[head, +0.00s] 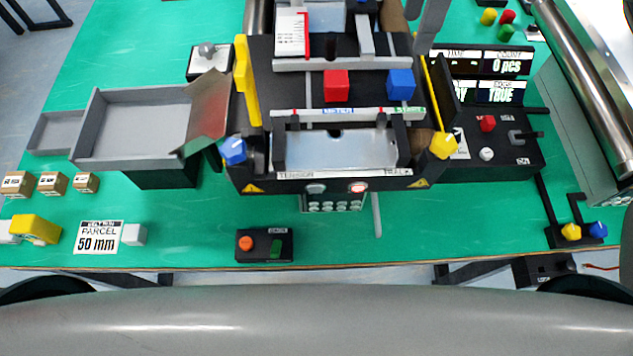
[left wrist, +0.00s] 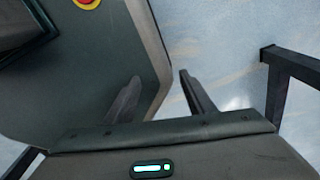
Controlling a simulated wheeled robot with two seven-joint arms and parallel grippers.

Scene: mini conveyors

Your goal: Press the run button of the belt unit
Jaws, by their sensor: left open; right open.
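The belt unit (head: 335,150) is a dark machine at the centre of the head view, with "TENSION" and "TRACK" on its front edge. A grey button (head: 316,188) and a red-lit button (head: 357,187) sit on its front face. A small black box (head: 264,257) on the table in front carries an orange button (head: 246,243) and a green button (head: 276,248). I cannot read which button is run. My right gripper (head: 431,40) shows only partly at the top edge, apart from these buttons. My left gripper (left wrist: 160,76) is open and empty in the left wrist view.
A grey tray (head: 130,88) and small cartons (head: 52,184) lie at the left. A control panel (head: 500,157) with a red knob, a white button and a lever stands at the right. Displays (head: 500,92) are behind it.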

